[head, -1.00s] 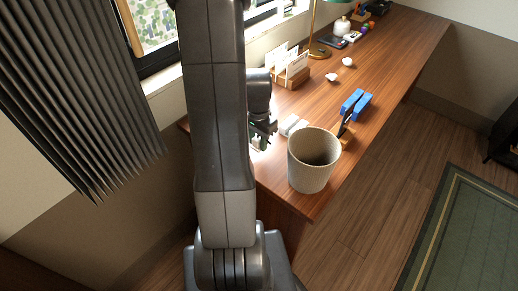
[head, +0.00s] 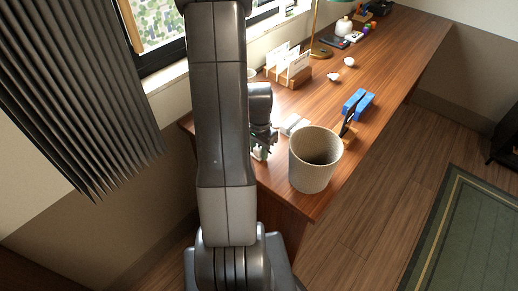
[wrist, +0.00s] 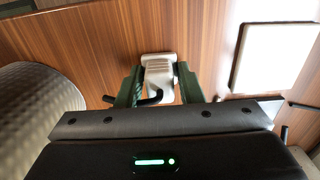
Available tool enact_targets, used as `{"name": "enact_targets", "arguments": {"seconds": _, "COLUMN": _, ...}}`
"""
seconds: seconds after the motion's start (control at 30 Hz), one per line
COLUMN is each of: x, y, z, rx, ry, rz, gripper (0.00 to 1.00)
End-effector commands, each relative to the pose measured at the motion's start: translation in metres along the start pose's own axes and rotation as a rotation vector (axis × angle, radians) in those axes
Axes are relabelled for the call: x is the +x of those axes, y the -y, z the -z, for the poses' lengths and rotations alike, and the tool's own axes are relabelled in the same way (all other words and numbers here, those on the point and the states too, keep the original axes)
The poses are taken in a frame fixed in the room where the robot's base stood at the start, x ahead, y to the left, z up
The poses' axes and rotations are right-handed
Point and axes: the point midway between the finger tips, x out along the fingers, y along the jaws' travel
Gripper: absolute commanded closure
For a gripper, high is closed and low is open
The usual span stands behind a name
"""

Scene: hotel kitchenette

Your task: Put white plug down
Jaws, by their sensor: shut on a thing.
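The white plug (wrist: 158,72) is between the two green fingers of my gripper (wrist: 160,88) in the wrist view, with the wood desktop behind it. A short black cord bends at its near end. My gripper is shut on it. Whether the plug touches the desk I cannot tell. In the head view my gripper (head: 262,150) is low over the near left end of the desk (head: 345,95), left of the woven bin; the plug is not clear there.
The woven bin (head: 313,160) stands close to my gripper and also shows at left in the wrist view (wrist: 38,105). A white square (wrist: 275,57) lies at right there.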

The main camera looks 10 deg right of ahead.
Motion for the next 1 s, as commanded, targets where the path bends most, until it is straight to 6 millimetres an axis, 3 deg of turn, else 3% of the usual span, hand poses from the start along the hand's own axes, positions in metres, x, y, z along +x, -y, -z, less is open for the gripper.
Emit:
{"name": "enact_targets", "arguments": {"seconds": 0.1, "x": 0.001, "y": 0.000, "z": 0.000, "rx": 0.000, "ry": 0.000, "rz": 0.000, "gripper": 1.00}}
{"name": "enact_targets", "arguments": {"seconds": 0.13, "x": 0.001, "y": 0.000, "z": 0.000, "rx": 0.000, "ry": 0.000, "rz": 0.000, "gripper": 0.61}}
{"name": "enact_targets", "arguments": {"seconds": 0.2, "x": 0.001, "y": 0.000, "z": 0.000, "rx": 0.000, "ry": 0.000, "rz": 0.000, "gripper": 0.47}}
{"name": "enact_targets", "arguments": {"seconds": 0.23, "x": 0.001, "y": 0.000, "z": 0.000, "rx": 0.000, "ry": 0.000, "rz": 0.000, "gripper": 0.45}}
{"name": "enact_targets", "arguments": {"seconds": 0.67, "x": -0.010, "y": 0.000, "z": 0.000, "rx": 0.000, "ry": 0.000, "rz": 0.000, "gripper": 0.45}}
{"name": "enact_targets", "arguments": {"seconds": 0.77, "x": -0.021, "y": 0.001, "z": 0.001, "rx": 0.000, "ry": -0.003, "rz": 0.003, "gripper": 0.45}}
{"name": "enact_targets", "arguments": {"seconds": 1.0, "x": -0.069, "y": 0.001, "z": 0.001, "rx": 0.000, "ry": -0.005, "rz": 0.005, "gripper": 0.45}}
